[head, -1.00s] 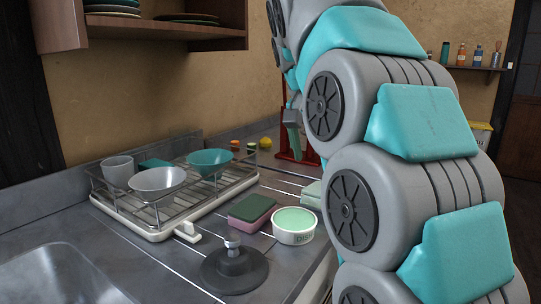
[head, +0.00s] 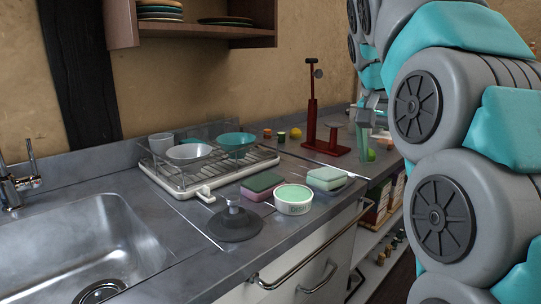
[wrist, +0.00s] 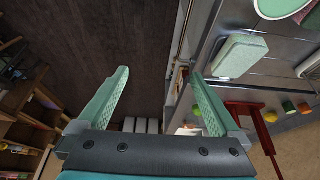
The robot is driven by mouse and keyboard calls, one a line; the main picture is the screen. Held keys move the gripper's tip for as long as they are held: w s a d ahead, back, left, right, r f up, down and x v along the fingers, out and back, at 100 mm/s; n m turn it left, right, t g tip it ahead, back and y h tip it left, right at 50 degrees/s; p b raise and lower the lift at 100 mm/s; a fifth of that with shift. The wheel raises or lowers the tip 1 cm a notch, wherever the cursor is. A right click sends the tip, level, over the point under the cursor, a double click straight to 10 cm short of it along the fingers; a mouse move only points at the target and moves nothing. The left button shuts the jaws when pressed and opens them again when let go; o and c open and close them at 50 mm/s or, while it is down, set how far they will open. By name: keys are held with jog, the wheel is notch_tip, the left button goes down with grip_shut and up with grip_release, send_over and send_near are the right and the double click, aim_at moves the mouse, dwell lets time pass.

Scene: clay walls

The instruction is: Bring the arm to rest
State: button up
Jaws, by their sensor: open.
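My gripper (head: 366,120) hangs from my arm at the right of the head view, in front of the counter's edge and beside a red stand. In the wrist view my gripper (wrist: 160,90) is open, its two pale green fingers spread wide with nothing between them. Beyond the fingers in the wrist view lie the dark floor (wrist: 110,40) and the counter's front edge. My arm is bent and fills the right side of the head view.
The counter holds a dish rack (head: 180,185) with bowls, a dark plunger-like disc (head: 235,224), sponges (head: 262,182), a dish tub (head: 293,200), a pale green block (head: 327,178) and the red stand (head: 312,125). A sink (head: 80,250) is at left. A shelf (head: 190,30) hangs above.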

jog(key=s+a+f+n+g+y, duration=0.1)
jog(key=s+a+f+n+g, duration=0.1)
jog(key=s+f, duration=1.3)
jog(key=s+a+f+n+g+y, duration=0.2)
jog(key=s+a+f+n, duration=0.3)
jog(key=s+f, duration=1)
jog(key=shift+s+f+n+g, duration=0.25)
jog(key=shift+f+n+g, duration=0.25)
jog(key=shift+f+n, duration=0.4)
jog(key=shift+r, duration=0.1)
